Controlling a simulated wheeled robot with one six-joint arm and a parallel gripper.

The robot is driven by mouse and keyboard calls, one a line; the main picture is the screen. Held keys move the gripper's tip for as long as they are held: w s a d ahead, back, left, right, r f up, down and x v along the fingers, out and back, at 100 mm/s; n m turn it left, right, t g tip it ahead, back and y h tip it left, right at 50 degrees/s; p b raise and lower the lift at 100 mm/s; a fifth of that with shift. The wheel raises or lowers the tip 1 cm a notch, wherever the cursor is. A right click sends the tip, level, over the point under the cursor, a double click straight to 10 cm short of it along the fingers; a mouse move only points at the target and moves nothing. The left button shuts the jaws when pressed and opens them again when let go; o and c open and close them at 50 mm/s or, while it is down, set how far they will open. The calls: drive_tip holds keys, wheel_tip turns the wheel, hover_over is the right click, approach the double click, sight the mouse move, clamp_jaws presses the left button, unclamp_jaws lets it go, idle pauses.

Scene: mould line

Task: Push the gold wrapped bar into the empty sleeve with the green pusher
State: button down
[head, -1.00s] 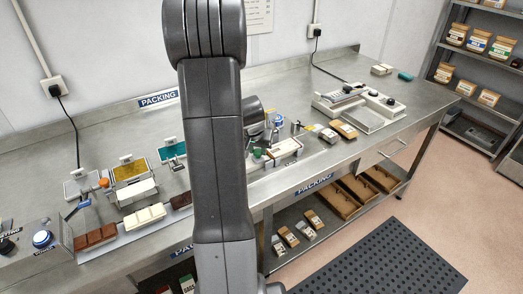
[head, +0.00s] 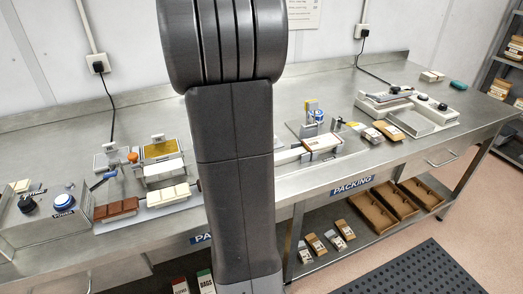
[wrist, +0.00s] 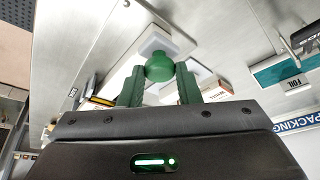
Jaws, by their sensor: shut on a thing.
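My gripper (wrist: 160,88) is shut on the round green knob of the green pusher (wrist: 160,68) in the wrist view. A pale block (wrist: 165,42) shows just beyond the knob; I cannot tell whether it belongs to the pusher. A pale sleeve-like box (head: 323,142) sits in a jig right of my arm in the head view; whether it is empty I cannot tell. A small yellow-and-black piece (wrist: 103,101) shows left of the fingers, too small to name. I cannot make out the gold wrapped bar. My arm hides my gripper and the bench behind it in the head view.
A pale rail (head: 288,155) runs to the jig. Wrapped packs (head: 390,131) and a scale-like machine (head: 408,112) stand to the right. At left are a gold foil panel (head: 163,150), a brown bar (head: 116,209) and a control box (head: 40,218) with a blue button.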

drive_tip(key=shift+a, duration=0.1)
drive_tip(key=c, duration=1.3)
unclamp_jaws()
drive_tip(key=shift+o, duration=1.1)
drive_tip(key=shift+s+a, duration=0.1)
drive_tip(key=shift+a, duration=0.1)
drive_tip(key=v, duration=1.3)
drive_tip(key=shift+r, duration=0.45)
